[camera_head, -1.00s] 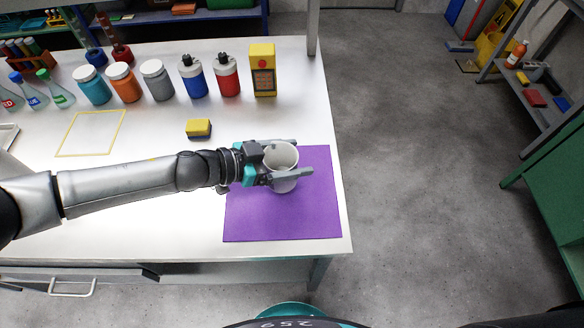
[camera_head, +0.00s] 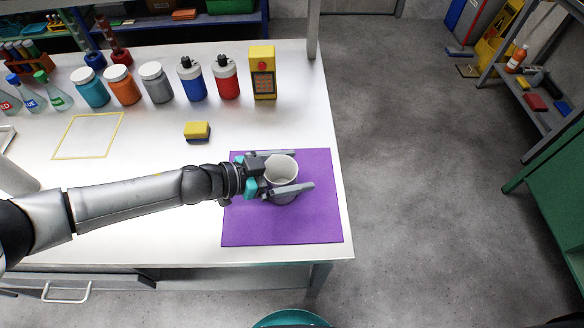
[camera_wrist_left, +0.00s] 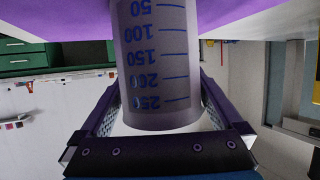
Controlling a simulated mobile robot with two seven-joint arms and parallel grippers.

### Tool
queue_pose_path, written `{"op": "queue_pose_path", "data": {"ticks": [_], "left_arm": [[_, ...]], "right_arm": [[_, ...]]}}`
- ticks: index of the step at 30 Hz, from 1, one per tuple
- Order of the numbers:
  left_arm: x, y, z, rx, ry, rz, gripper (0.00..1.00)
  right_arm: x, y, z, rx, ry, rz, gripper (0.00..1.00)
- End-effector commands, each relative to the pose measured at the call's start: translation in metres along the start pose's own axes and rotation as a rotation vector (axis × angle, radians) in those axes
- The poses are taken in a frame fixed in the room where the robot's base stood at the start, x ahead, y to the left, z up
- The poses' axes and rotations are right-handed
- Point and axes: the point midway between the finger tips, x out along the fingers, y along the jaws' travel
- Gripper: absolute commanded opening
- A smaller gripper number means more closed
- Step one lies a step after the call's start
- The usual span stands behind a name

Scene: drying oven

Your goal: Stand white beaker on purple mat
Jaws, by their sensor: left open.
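The white beaker (camera_head: 283,164) stands upright on the purple mat (camera_head: 280,225), in the mat's upper middle. My left gripper (camera_head: 304,169) is open, with one finger on each side of the beaker. In the left wrist view the beaker (camera_wrist_left: 158,60) shows blue volume marks and lies between the two spread fingers (camera_wrist_left: 160,105). The mat (camera_wrist_left: 70,20) fills the top of that view, and the beaker's lower end reaches it. Whether a finger still touches the beaker's side is hard to tell. My right gripper is not in view.
Jars, bottles and a yellow device (camera_head: 262,72) line the table's back. A yellow outlined square (camera_head: 88,136) is bare. The table's right edge runs close beside the mat.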

Motion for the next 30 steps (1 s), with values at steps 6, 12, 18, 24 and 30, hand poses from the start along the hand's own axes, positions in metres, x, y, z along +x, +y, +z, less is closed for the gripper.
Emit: {"op": "queue_pose_path", "data": {"ticks": [6,12,18,24,30], "left_arm": [[-0.018,-0.001,-0.002,-0.001,-0.002,-0.002,1.00],[-0.056,-0.001,-0.002,-0.002,-0.003,-0.003,1.00],[-0.092,-0.001,-0.002,0.000,-0.003,-0.002,1.00],[-0.114,-0.001,-0.002,-0.001,-0.001,-0.001,1.00],[-0.121,0.000,-0.002,0.000,0.000,0.001,1.00]], "right_arm": [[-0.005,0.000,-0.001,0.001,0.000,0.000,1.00],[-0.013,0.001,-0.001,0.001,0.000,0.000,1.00],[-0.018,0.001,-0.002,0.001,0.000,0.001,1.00],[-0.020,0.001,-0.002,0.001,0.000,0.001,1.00],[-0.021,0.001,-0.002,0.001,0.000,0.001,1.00]]}}
